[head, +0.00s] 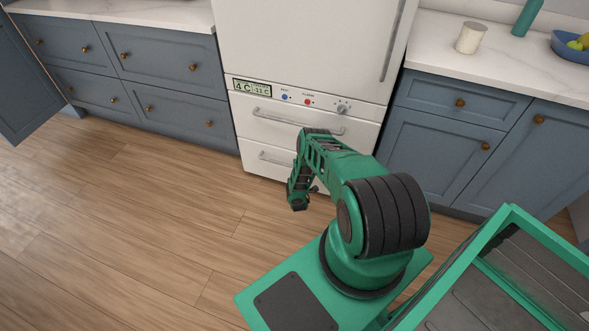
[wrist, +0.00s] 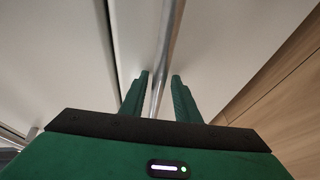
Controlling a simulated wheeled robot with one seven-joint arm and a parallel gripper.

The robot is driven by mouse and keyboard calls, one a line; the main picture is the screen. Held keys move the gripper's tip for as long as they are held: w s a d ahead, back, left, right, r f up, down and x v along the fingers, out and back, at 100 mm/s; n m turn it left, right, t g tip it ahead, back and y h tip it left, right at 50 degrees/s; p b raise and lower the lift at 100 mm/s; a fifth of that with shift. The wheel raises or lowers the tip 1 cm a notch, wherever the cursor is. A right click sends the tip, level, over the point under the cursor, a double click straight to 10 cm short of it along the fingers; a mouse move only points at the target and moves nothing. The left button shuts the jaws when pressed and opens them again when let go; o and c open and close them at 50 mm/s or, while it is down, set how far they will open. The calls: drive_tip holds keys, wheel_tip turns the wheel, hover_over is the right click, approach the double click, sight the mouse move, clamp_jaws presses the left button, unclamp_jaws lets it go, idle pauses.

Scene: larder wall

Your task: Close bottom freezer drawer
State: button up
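The white bottom freezer drawer (head: 256,154) is the lowest front of the fridge in the head view, partly hidden by my arm. It looks nearly flush with the drawer above; any small opening is hard to tell. Its metal handle (head: 275,159) shows left of my arm. My gripper (head: 298,203) points down in front of the drawer. In the wrist view my gripper (wrist: 161,75) is open. A metal handle bar (wrist: 172,30) runs between the two green fingers in the picture, with white drawer front (wrist: 220,50) behind; contact cannot be told.
The upper freezer drawer (head: 250,128) and a control panel (head: 310,101) sit above. Blue cabinets stand left (head: 160,65) and right (head: 425,145). A blue cabinet door (head: 25,85) stands open at far left. The wooden floor (head: 130,220) is clear.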

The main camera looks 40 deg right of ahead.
drive_tip(key=shift+w+d+r, duration=0.1)
drive_tip(key=shift+d+r, duration=0.05)
drive_tip(key=shift+r, duration=0.1)
drive_tip(key=v, duration=1.1)
drive_tip(key=shift+f, duration=0.35)
